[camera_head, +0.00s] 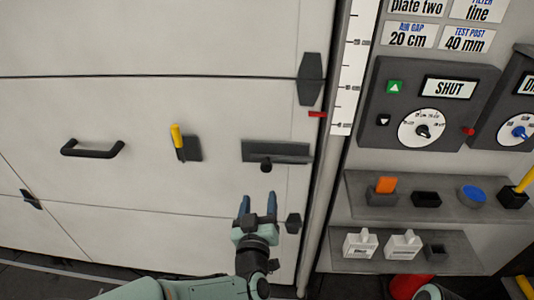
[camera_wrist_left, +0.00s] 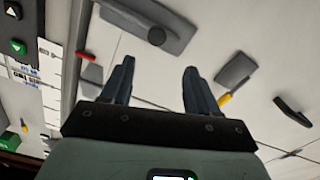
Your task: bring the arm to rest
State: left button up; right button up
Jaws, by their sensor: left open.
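My left gripper (camera_head: 257,208) is open and empty in the head view, its two blue-grey fingers pointing up in front of the pale panelled wall (camera_head: 130,120). It is below a dark grey plate with a round knob (camera_head: 275,153) and apart from it. In the left wrist view the gripper (camera_wrist_left: 158,82) shows its two fingers spread with nothing between them. The same plate (camera_wrist_left: 150,22) is beyond the fingertips there. My right gripper cannot be made out in either view.
At the right are a control panel (camera_head: 382,75) reading SHUT and two grey shelves (camera_head: 350,195) holding small items. Dark latches (camera_head: 310,78) sit near the wall's right edge.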

pick_arm(q)
jog(key=shift+f, duration=0.1)
jog(key=s+a+f+m+g+p, duration=0.1)
jog(key=s+a+f+g+p, duration=0.15)
jog(key=f, duration=0.65)
jog(key=s+a+f+g+p, duration=0.15)
jog(key=f+g, duration=0.25)
jog(key=f, duration=0.5)
jog(key=s+a+f+m+g+p, duration=0.1)
jog(key=s+a+f+g+p, duration=0.15)
jog(key=f, duration=0.65)
jog(key=s+f+n+g+h+p, duration=0.1)
jog(key=s+f+g, duration=0.4)
jog(key=s, duration=0.7)
jog(key=s+f+n+g+h+p, duration=0.1)
jog(key=s+f+g, duration=0.4)
jog(key=s, duration=0.8)
jog(key=shift+s+h+p, duration=0.3)
jog(key=shift+h+p, duration=0.6)
jog(key=shift+p, duration=0.15)
jog(key=shift+f, duration=0.1)
